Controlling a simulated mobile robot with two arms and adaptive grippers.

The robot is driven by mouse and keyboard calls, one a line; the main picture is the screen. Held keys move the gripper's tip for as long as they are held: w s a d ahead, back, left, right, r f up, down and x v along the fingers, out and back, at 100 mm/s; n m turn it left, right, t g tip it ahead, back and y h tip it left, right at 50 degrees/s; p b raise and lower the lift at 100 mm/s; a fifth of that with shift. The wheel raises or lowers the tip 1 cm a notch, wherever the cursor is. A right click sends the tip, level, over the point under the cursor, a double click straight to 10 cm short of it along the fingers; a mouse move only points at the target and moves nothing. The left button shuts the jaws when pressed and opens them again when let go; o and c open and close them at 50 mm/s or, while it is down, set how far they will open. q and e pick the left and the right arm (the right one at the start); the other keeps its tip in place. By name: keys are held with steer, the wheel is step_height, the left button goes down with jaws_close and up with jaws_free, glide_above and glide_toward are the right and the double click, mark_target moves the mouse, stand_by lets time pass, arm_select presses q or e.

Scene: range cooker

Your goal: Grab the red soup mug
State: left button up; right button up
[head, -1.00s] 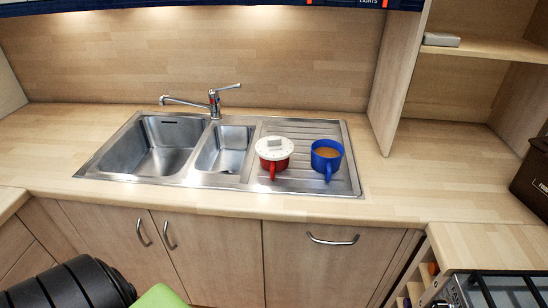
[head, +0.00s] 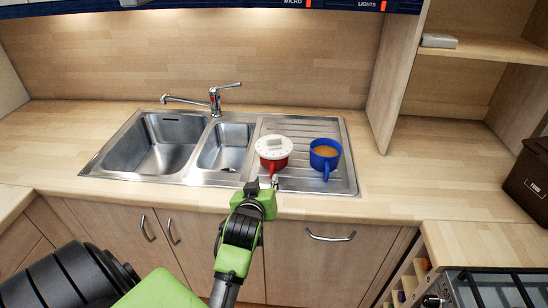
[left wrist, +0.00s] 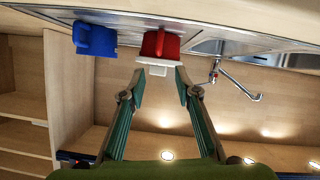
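The red soup mug (head: 282,164) has a white lid with a small block-shaped knob and stands upright on the sink's ribbed drainboard. Its handle points to the front of the counter. In the left wrist view, which is upside down, the red mug (left wrist: 159,45) shows at the top, just beyond the fingertips. My left gripper (head: 265,184) is in front of the mug, near the handle, at the counter's front edge. In the left wrist view its two fingers (left wrist: 160,82) are spread apart with nothing between them. My right gripper is in neither view.
A blue mug (head: 325,162) with brown contents stands close to the right of the red one. The steel sink (head: 190,178) and its tap (head: 214,100) are on the left. A dark brown box (head: 530,180) stands at the far right. The counter between is clear.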

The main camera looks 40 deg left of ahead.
mark_target(272, 167)
arm_select(q)
steer(key=p+x, duration=0.1)
steer(key=x, duration=0.7)
steer(key=shift+w, duration=0.1)
steer(key=shift+w+a+f+p, duration=0.1)
steer(key=shift+w+a+p, duration=0.25)
steer(key=shift+w+p, duration=0.25)
steer(key=shift+p+x, duration=0.35)
steer(key=shift+x, duration=1.6)
steer(key=shift+d+f, duration=0.1)
jaws_close()
